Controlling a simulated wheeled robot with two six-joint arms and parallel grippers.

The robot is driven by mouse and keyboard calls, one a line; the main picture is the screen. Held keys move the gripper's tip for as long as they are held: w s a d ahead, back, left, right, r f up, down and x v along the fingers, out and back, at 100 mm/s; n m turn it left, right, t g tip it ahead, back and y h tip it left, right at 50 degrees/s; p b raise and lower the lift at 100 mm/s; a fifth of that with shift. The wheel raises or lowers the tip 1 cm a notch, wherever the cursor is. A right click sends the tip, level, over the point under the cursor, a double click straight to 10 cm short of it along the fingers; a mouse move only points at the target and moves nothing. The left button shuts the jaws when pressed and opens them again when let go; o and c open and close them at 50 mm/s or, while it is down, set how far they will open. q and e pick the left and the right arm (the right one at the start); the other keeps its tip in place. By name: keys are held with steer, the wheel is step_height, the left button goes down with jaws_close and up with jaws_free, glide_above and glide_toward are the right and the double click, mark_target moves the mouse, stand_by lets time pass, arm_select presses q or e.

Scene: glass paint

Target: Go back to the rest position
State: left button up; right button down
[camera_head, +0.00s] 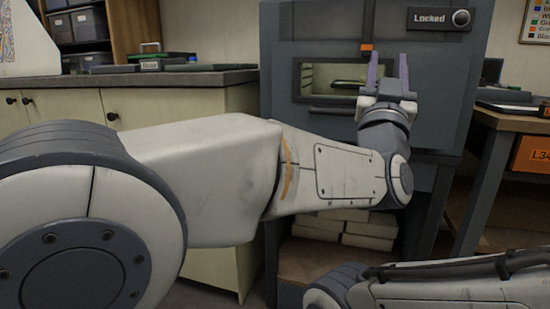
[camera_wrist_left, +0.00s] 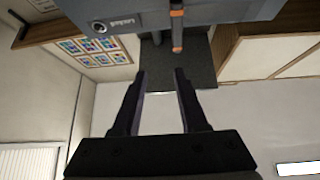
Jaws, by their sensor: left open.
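My left gripper (camera_head: 388,66) is raised in front of the grey cabinet (camera_head: 425,50), its two fingers pointing up. In the left wrist view the left gripper (camera_wrist_left: 161,78) is open, with nothing between its fingers. My left arm reaches across the head view from the left. Part of my right arm shows at the bottom right of the head view; its gripper is out of frame. The cabinet has a window (camera_head: 312,80) with a dark item behind it, partly hidden by my left gripper. An orange-tipped handle (camera_head: 367,46) stands near the left gripper; contact cannot be told.
A "Locked" panel (camera_head: 440,18) is on the cabinet. A counter (camera_head: 130,79) with cupboards stands left, partly behind my left arm. Pale blocks (camera_head: 370,229) lie on a shelf below the cabinet.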

arm_select(q)
steer(key=w+a+f+g+y, duration=0.1)
steer(key=w+a+f+g, duration=0.3)
steer(key=f, duration=0.5)
steer(key=w+a+f+g+y, duration=0.25)
steer(key=a+f, duration=0.35)
steer(key=f, duration=0.3)
steer(key=w+a+f+g+y, duration=0.1)
steer(key=w+a+f+g, duration=0.15)
steer(key=a+f, duration=0.5)
steer(key=s+a+f+n+g+y, duration=0.1)
steer(key=s+a+f+g, duration=0.3)
steer(key=f, duration=0.3)
steer(key=s+a+f+n+g+y, duration=0.1)
steer(key=s+a+f+g+y, duration=0.15)
steer(key=a+f, duration=0.4)
steer(key=s+a+f+n+g+y, duration=0.1)
steer(key=s+a+f+n+g, duration=0.15)
steer(key=s+a+f, duration=0.45)
steer(key=s+a+f+n+g, duration=0.1)
steer(key=s+a+f+g, duration=0.25)
steer(key=s, duration=0.55)
steer(key=s+d+r+m+g+p, duration=0.2)
steer(key=s+d+r+m+p, duration=0.6)
steer(key=s+d+r, duration=0.6)
step_height(320, 180, up, 37)
steer(key=p, duration=3.7)
steer(key=shift+w+d+h, duration=0.15)
steer(key=shift+d+h, duration=0.25)
